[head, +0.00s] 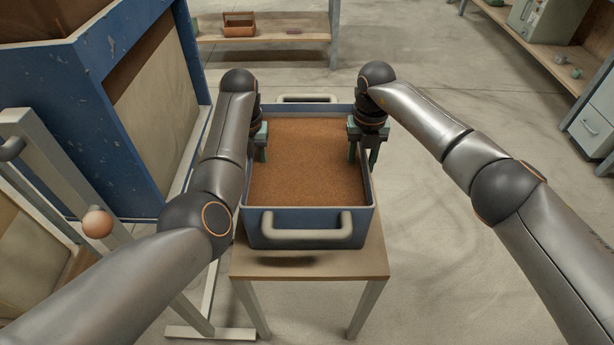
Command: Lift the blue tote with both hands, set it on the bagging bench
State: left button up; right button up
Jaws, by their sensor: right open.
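The blue tote (258,213) stands on a small wood-topped table (300,264), filled with brown granular feed (305,170). It has a pale handle (305,232) on its near end and another (307,98) on its far end. My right gripper (365,158) is open, pointing down at the right wall, with one finger towards the inside and one towards the outside. My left gripper (261,150) points down at the left wall; my own arm hides part of it, so its opening does not show. I cannot tell which bench is the bagging bench.
A large blue machine (95,120) with a beige panel stands close on the left, beside a pale metal frame (50,170). A low wooden shelf (265,48) at the back holds a red-brown toolbox (239,26). A bench with drawers (590,130) stands at upper right. Floor right of the tote is clear.

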pick_arm(q)
grip_shut()
pick_arm(e)
grip_shut()
dwell(0.9)
pick_arm(q)
jog(key=shift+w+r, duration=0.2)
jog(key=shift+r, duration=0.1)
pick_arm(e)
jog(key=shift+w+r, duration=0.15)
jog(key=shift+r, duration=0.15)
